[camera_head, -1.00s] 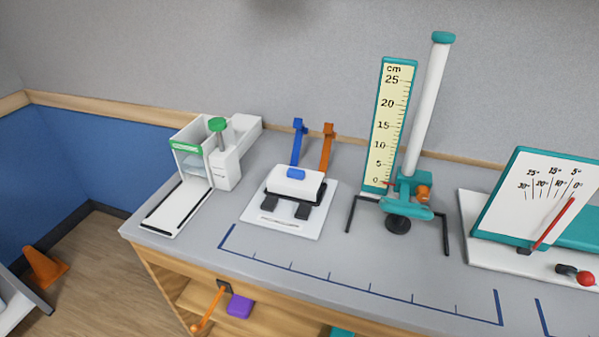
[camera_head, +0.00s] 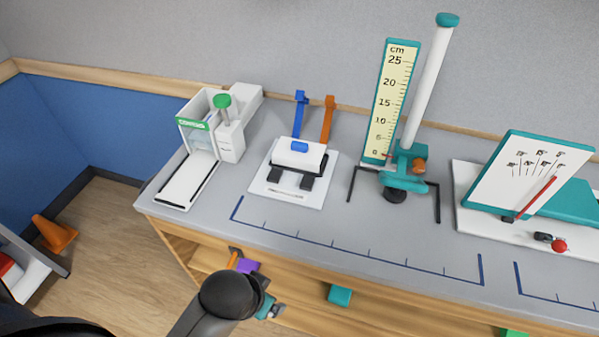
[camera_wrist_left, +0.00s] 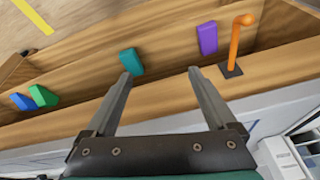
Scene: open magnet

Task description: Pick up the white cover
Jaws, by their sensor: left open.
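The white cover (camera_head: 299,156) with a blue knob on top (camera_head: 299,146) sits on a black-edged device on a white base plate (camera_head: 266,190), on the grey bench. My left arm comes in at the bottom of the head view, and its gripper is mostly hidden there behind the dark wrist. In the left wrist view my left gripper (camera_wrist_left: 161,72) is open, with nothing between its fingers. It is by the wooden front of the bench, below and in front of the cover and apart from it. My right gripper is not in view.
Blue and orange posts (camera_head: 327,119) stand behind the cover. A white device with a green knob (camera_head: 222,101) is to its left; a ruler stand (camera_head: 391,99) is to its right.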

